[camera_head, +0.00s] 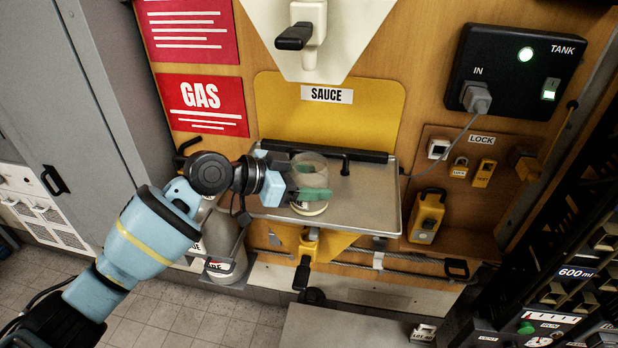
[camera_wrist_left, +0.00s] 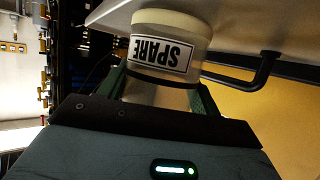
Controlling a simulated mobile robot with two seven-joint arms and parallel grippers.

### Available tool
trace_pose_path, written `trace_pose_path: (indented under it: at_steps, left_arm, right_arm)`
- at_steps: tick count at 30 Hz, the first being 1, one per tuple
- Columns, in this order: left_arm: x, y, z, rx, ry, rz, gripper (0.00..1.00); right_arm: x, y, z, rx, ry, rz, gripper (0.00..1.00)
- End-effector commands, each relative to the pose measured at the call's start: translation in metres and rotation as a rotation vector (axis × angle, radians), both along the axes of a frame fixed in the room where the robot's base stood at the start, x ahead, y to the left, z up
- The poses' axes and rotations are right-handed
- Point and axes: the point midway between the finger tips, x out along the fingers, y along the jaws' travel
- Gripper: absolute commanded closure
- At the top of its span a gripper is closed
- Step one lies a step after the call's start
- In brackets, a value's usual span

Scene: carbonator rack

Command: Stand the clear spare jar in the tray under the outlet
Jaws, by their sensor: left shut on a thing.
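My left gripper (camera_head: 312,194) is shut on the clear spare jar (camera_head: 310,168), its green fingers around the jar's side. The jar is upright over the left-middle part of the metal tray (camera_head: 375,210), with its pale base at or very near the tray surface. In the left wrist view, the jar (camera_wrist_left: 170,45) appears upside down with its SPARE label, between the fingers. I cannot tell for sure whether its base touches the tray. The outlet (camera_head: 308,30) with a black lever is on the white panel above. My right gripper is not in view.
A black bar (camera_head: 345,158) with a bent bracket runs along the tray's back edge. A yellow SAUCE panel (camera_head: 335,120) stands behind it. A grey cylinder (camera_head: 222,245) is below the tray's left side. The tray's right half is clear.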

Motion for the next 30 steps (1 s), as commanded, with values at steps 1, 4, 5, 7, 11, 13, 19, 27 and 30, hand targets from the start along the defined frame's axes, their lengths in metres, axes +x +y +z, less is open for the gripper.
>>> trace_pose_path:
  at_steps: [1,4,5,7,11,13,19,27,30]
  left_arm:
    - [0.0,0.0,-0.001,-0.001,0.0,0.0,0.6]
    - [0.0,0.0,-0.002,-0.001,0.0,0.0,0.6]
    - [0.0,0.0,-0.002,-0.001,0.0,0.0,0.6]
    - [0.0,0.0,-0.002,-0.001,0.0,0.0,0.29]
    - [0.0,0.0,-0.002,-0.001,0.0,0.0,0.12]
    - [0.0,0.0,-0.002,-0.001,0.0,0.0,0.11]
    - [0.0,0.0,-0.002,0.0,0.0,0.0,0.11]
    - [-0.009,0.025,0.007,0.002,-0.001,0.001,0.11]
    - [-0.015,0.039,0.013,0.0,0.0,0.002,0.11]
  right_arm:
    - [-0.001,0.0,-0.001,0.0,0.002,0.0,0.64]
    - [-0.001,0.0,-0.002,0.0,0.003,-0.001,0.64]
    - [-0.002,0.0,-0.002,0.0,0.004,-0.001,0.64]
    - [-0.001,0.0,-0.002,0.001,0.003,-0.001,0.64]
    - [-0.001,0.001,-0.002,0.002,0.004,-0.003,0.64]
    - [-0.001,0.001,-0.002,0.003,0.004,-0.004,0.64]
    - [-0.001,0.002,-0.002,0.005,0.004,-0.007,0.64]
    - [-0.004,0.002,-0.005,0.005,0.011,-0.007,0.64]
    - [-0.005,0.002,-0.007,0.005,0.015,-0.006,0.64]
